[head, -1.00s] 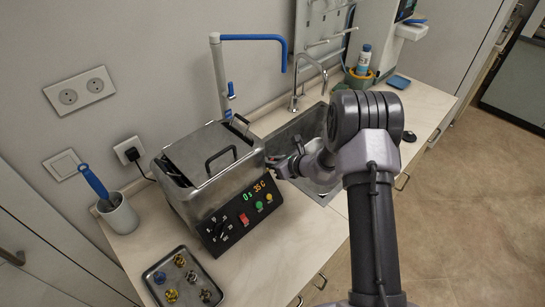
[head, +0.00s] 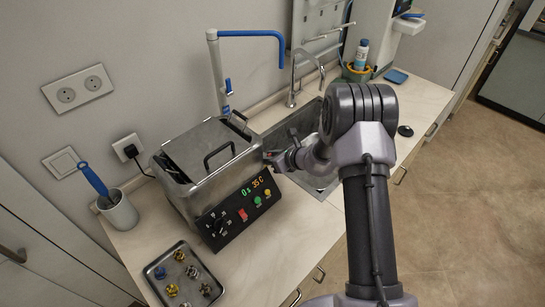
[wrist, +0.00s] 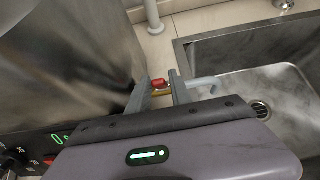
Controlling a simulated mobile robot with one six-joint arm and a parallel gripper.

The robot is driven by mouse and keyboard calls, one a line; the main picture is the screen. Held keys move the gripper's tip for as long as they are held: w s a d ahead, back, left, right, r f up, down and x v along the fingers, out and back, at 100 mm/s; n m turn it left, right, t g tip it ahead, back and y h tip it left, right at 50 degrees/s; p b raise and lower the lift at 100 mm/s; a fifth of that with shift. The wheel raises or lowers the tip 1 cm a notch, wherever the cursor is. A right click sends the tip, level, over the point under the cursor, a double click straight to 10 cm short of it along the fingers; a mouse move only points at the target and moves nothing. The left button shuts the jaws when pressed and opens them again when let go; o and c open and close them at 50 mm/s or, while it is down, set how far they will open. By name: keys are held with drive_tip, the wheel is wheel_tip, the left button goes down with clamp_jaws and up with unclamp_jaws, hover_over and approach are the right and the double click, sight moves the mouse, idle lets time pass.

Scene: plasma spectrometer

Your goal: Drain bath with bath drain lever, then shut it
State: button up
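The metal bath (head: 215,185), with its lid (head: 206,150) on, stands on the counter. A red drain lever (wrist: 159,84) with a brass-coloured part below it shows in the wrist view, beside the bath's wall. A grey drain spout (wrist: 204,82) runs right from there towards the sink. My gripper (wrist: 160,78) is at the lever, with one finger on each side of the red part. The fingers are apart, and the lever nearly fills the gap; I cannot tell whether they touch it. In the head view my gripper (head: 270,159) is at the bath's right side, hiding the lever.
The sink (head: 312,122) with its tap (head: 293,80) lies right of the bath. A blue-topped pipe (head: 217,70) stands behind the bath. A tray of small parts (head: 160,258) and a grey cup (head: 119,212) are at left. The bath's control panel (head: 245,205) faces front.

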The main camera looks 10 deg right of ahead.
drive_tip(key=p+v, duration=0.2)
drive_tip(key=v, duration=1.5)
drive_tip(key=shift+r, duration=0.15)
